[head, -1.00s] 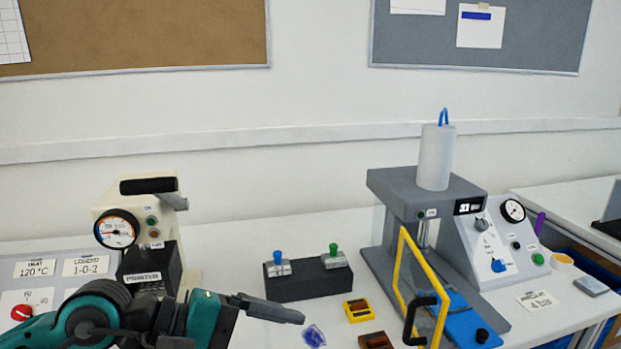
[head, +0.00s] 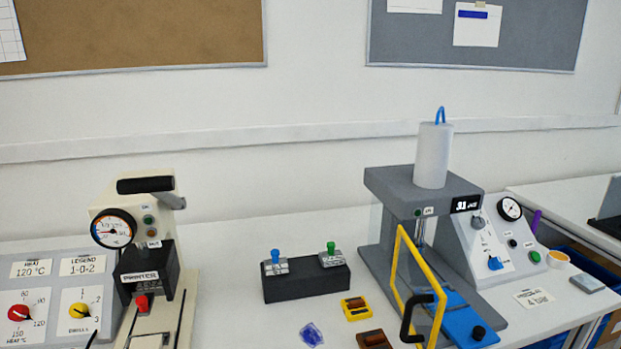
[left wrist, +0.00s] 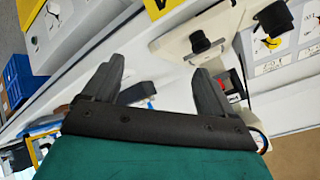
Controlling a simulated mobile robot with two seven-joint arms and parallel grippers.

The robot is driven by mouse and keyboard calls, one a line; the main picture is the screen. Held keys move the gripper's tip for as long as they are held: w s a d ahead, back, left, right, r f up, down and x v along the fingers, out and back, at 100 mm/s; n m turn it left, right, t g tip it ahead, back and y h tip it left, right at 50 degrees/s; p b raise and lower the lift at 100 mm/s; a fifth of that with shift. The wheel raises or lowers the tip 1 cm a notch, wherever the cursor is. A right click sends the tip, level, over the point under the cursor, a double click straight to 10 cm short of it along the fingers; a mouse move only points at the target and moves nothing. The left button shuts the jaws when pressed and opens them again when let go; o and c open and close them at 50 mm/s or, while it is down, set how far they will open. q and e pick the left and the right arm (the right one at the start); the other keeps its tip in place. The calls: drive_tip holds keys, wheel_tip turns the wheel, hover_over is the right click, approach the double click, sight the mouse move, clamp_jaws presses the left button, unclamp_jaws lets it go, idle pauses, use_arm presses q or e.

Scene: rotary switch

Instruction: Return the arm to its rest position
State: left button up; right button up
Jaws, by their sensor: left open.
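My left gripper shows in the left wrist view (left wrist: 158,88), its two dark fingers wide apart with nothing between them. The head view shows no gripper. In the head view, the heat panel at lower left carries a red rotary knob (head: 18,312), and the legend panel beside it carries a yellow rotary knob (head: 79,310). Right of them stands the cream printer (head: 138,230), with a round gauge and a black handle. In the left wrist view a pale panel with a dial (left wrist: 275,70) lies beyond the fingers, apart from them. My right gripper is in neither view.
A black block (head: 306,279) with a blue and a green knob stands mid-table. Right of it is a grey press (head: 430,193) with a yellow-framed guard (head: 420,280). Small yellow (head: 356,308), brown (head: 374,339) and blue (head: 311,335) items lie at the front.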

use_arm(q)
drive_tip(key=s+d+f+n+g+h, duration=0.1)
drive_tip(key=s+f+n+g, duration=0.15)
drive_tip(key=s, duration=0.35)
drive_tip(key=s+f+n+g+h, duration=0.1)
drive_tip(key=s+f+n+g, duration=0.1)
drive_tip(key=s+f+g, duration=0.25)
drive_tip(key=w+d+f+t+h+p, duration=0.1)
drive_tip(key=w+d+f+t, duration=0.2)
drive_tip(key=w+f+t, duration=0.3)
drive_tip(key=shift+w+f+m+t, duration=0.35)
drive_tip(key=shift+f+t, duration=0.5)
drive_tip(key=shift+t, duration=0.15)
